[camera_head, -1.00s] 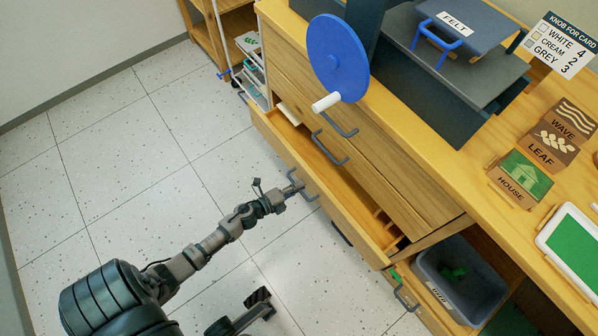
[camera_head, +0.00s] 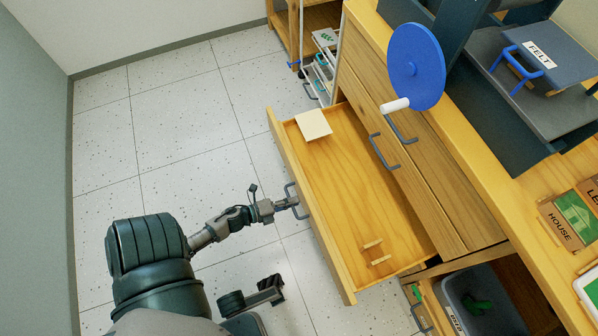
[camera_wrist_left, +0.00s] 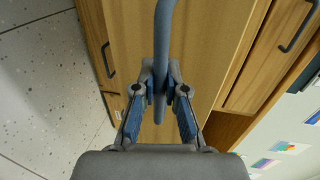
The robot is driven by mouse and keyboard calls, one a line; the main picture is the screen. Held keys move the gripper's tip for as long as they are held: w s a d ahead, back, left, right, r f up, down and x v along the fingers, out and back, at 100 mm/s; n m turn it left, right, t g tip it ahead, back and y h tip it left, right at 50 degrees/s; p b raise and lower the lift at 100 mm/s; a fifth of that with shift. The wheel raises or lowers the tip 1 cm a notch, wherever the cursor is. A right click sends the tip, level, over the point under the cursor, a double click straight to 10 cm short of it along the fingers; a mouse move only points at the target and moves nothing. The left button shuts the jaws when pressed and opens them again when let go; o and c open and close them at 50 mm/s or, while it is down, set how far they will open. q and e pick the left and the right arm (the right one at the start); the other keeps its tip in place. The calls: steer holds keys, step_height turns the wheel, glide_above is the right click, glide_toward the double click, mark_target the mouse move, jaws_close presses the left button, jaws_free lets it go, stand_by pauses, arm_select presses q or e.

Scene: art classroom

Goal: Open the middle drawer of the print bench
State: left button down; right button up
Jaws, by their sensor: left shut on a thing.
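A wooden drawer (camera_head: 350,185) of the print bench (camera_head: 467,95) is pulled far out. It sits below two closed drawer fronts with grey handles (camera_head: 383,152). Inside are a pale square block (camera_head: 313,124) at the far end and two small wooden strips (camera_head: 373,243) at the near end. My left gripper (camera_head: 293,202) is shut on the grey bar handle (camera_head: 289,188) of this drawer's front. The wrist view shows its fingers (camera_wrist_left: 160,98) closed around the handle bar (camera_wrist_left: 164,40).
A blue wheel (camera_head: 417,66) with a white knob overhangs the closed fronts. A grey bin (camera_head: 480,295) stands in a lower compartment at bottom right. A small shelf cart (camera_head: 318,70) stands behind the bench. Speckled floor left of the drawer is clear.

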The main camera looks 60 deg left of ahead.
arm_select(q)
steer(key=shift+s+d+f, duration=0.1)
steer(key=shift+s+f, duration=0.15)
steer(key=c, duration=1.3)
jaws_free()
steer(key=shift+o, duration=0.5)
steer(key=shift+w, duration=0.1)
steer(key=shift+r, duration=0.1)
steer(key=v, duration=1.2)
